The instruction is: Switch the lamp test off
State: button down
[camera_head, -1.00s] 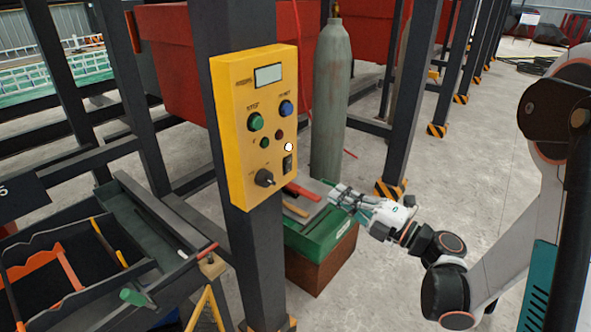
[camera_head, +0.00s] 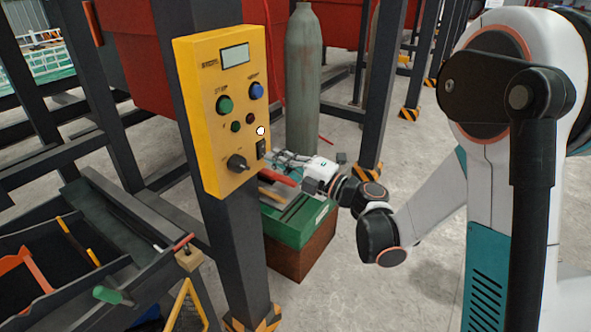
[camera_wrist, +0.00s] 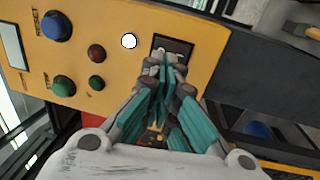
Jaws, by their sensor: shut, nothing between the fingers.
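The yellow control panel (camera_head: 204,68) is mounted on a dark post. A black rocker switch (camera_head: 261,149) sits at its lower right, below a bright white round lamp (camera_head: 261,130). In the wrist view the switch (camera_wrist: 174,46) lies directly beyond my fingertips, with the white lamp (camera_wrist: 129,41) to its left. My gripper (camera_head: 277,157) is at the panel's right edge, its fingers pointing at the switch. In the wrist view my gripper (camera_wrist: 164,62) is shut and empty, its tips overlapping the switch's lower part. I cannot tell whether they touch it.
The panel also carries a black rotary knob (camera_head: 237,163), a green button (camera_head: 224,104), a blue button (camera_head: 256,90) and a display (camera_head: 235,56). A green toolbox (camera_head: 292,226) stands below my wrist, and a grey gas cylinder (camera_head: 303,85) behind. Floor at right is open.

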aim_at(260, 148)
jog(key=shift+x, duration=1.2)
jog(key=shift+a, duration=0.1)
jog(key=shift+w+r, duration=0.1)
jog(key=shift+w+a+r, duration=0.2)
jog(key=shift+a, duration=0.1)
jog(key=shift+s+f, duration=0.1)
